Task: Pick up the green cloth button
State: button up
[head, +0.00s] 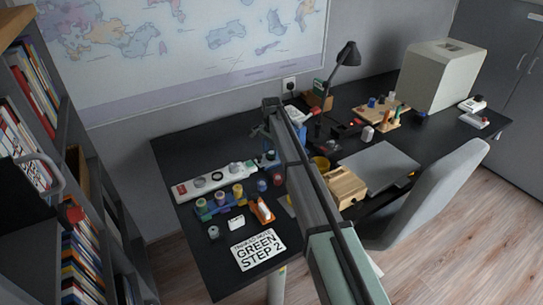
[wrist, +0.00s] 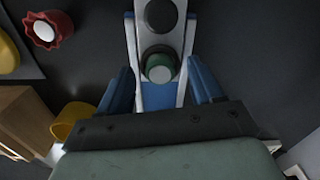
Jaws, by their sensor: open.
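The green cloth button (wrist: 160,68) shows in the wrist view as a round dark-green top with a paler rim. It sits on the near end of a white and blue strip (wrist: 145,95) with dark round spots. My gripper (wrist: 159,74) is open, with one blue finger on each side of the button and gaps between. Whether the fingers are level with it is unclear.
In the head view, a white sign (head: 257,249) lies at the desk's front, and a lamp (head: 347,54) stands behind.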

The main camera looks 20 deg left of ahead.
jog(key=shift+c, duration=0.4)
jog(key=c, duration=1)
jog(key=shift+c, duration=0.2)
jog(key=shift+r, duration=0.15)
